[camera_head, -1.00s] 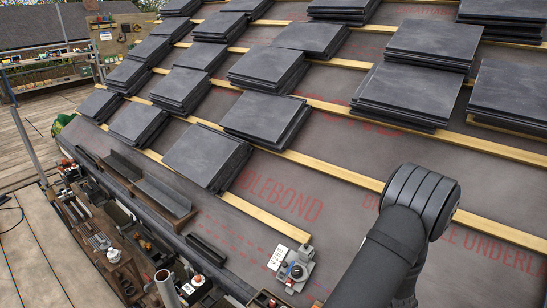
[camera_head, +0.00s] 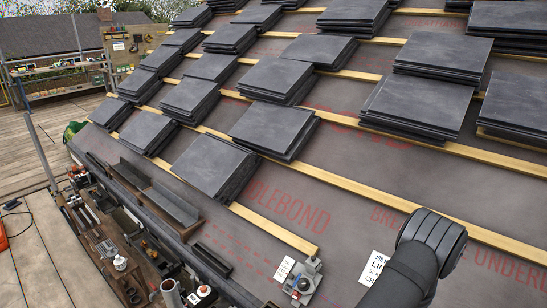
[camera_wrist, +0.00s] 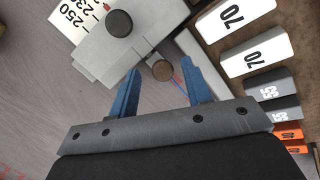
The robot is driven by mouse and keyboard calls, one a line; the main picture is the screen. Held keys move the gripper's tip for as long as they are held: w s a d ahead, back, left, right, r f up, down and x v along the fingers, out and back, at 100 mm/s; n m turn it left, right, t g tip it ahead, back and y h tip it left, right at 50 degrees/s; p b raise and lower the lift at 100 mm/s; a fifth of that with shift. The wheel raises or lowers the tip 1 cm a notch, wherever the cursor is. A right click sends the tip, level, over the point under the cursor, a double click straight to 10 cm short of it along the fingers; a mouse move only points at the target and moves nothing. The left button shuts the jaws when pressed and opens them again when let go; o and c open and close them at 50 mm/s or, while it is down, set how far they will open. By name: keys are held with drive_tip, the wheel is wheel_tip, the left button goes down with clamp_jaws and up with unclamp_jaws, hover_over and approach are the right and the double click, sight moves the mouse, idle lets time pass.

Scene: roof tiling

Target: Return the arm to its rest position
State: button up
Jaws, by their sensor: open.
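My gripper (camera_wrist: 160,84) shows in the wrist view with its two blue fingers spread apart and nothing between them. In the head view my dark arm (camera_head: 410,265) reaches in from the lower right, and my gripper is out of sight there. A small metal device (camera_head: 302,280) sits at the lower end of a short batten, near the eave.
Stacks of slate tiles (camera_head: 215,165) rest on wooden battens (camera_head: 350,187) across the sloped roof. A tray of tools (camera_head: 120,265) runs along the eave. A white printed card (camera_head: 375,268) lies beside my arm. Numbered blocks (camera_wrist: 250,55) line the wrist view's right side.

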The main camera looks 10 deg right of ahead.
drive_tip(key=v, duration=1.7)
drive_tip(key=x, duration=1.7)
drive_tip(key=shift+f, duration=0.15)
drive_tip(key=w+a, duration=2.2)
drive_tip(key=shift+w+a, duration=0.25)
drive_tip(key=shift+w, duration=0.1)
